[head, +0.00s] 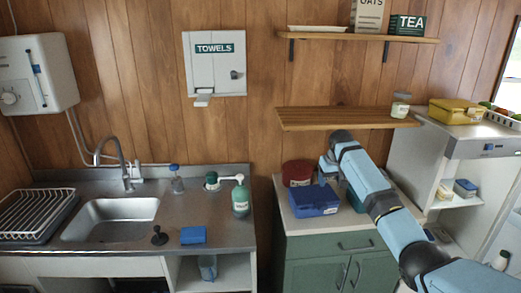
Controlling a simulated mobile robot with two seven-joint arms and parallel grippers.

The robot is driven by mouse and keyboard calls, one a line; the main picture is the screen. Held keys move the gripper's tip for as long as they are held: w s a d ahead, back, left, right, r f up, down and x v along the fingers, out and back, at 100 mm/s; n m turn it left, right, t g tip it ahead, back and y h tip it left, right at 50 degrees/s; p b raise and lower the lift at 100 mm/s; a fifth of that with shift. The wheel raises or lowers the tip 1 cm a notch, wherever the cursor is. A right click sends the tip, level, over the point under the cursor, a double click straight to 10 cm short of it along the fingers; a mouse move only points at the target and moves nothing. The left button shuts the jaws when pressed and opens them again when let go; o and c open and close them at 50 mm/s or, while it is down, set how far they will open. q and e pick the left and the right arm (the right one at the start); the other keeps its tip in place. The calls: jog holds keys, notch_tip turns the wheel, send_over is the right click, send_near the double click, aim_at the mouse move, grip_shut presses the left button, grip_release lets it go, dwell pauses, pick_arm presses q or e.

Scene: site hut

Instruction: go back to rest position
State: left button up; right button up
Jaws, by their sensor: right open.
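My right arm comes in from the lower right and reaches over the green cabinet's counter (290,222). My right gripper (324,178) is small in the head view, open, just above or behind the blue box (314,203). I cannot tell whether it touches the box. A dark red tub (296,172) stands just left of the gripper. A teal container (356,200) is partly hidden behind my arm. My left gripper is not in view.
A slatted wooden shelf (340,119) sits on the wall above my gripper, with a jar (400,105) at its right end. A white unit bearing a yellow box (456,111) stands right of my arm. The sink counter (222,228) is at left.

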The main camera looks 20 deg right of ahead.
jog(key=s+a+f+n+t, duration=0.2)
jog(key=s+a+f, duration=0.55)
jog(key=f, duration=0.45)
jog(key=s+a+f+n+t, duration=0.1)
jog(key=s+a+f+t, duration=0.1)
jog(key=s+a+f, duration=0.8)
jog(key=s+a+f+n+t+y, duration=0.1)
jog(key=s+a+f, duration=0.1)
jog(key=s, duration=0.3)
jog(key=s+a+f+y+p, duration=0.1)
jog(key=s+a+f, duration=0.15)
jog(key=s, duration=0.25)
jog(key=s+a+f+n+t+y, duration=0.1)
jog(key=s+a+f, duration=0.1)
jog(key=s, duration=0.3)
jog(key=s+a+r+t, duration=0.1)
jog(key=s+a+r, duration=0.1)
jog(key=s, duration=0.4)
jog(key=s+a+r+t+y, duration=0.1)
jog(key=s+a+r, duration=0.1)
jog(key=s, duration=0.5)
jog(key=shift+a+r, duration=0.4)
jog(key=shift+a, duration=0.25)
jog(key=shift+w, duration=0.1)
